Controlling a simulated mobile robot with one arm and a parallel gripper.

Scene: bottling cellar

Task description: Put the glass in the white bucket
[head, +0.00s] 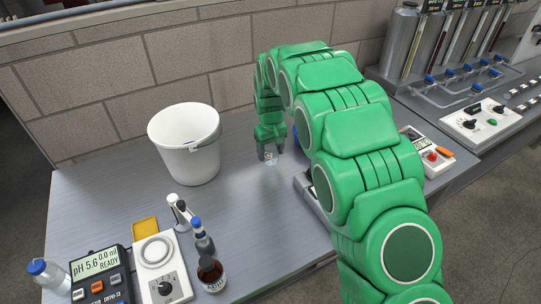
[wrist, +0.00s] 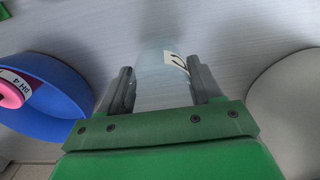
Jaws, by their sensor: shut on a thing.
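The glass (wrist: 152,58) is small, clear and carries a pale label with a dark mark. It sits between the two fingers of my gripper (wrist: 165,88) in the wrist view. My gripper (head: 270,154) is shut on the glass (head: 270,158) in the head view, low over the grey table; I cannot tell whether the glass touches the table. The white bucket (head: 190,160) stands upright on the table to the left of my gripper, open at the top, with a little blue visible inside. Its pale side (wrist: 290,110) shows at the right of the wrist view.
A blue round container (wrist: 45,105) holding a pink item is left in the wrist view. In the head view, a pH meter (head: 100,283), a stirrer (head: 160,268), a brown bottle (head: 210,274) and a yellow dish (head: 145,228) stand front left. The table between bucket and gripper is clear.

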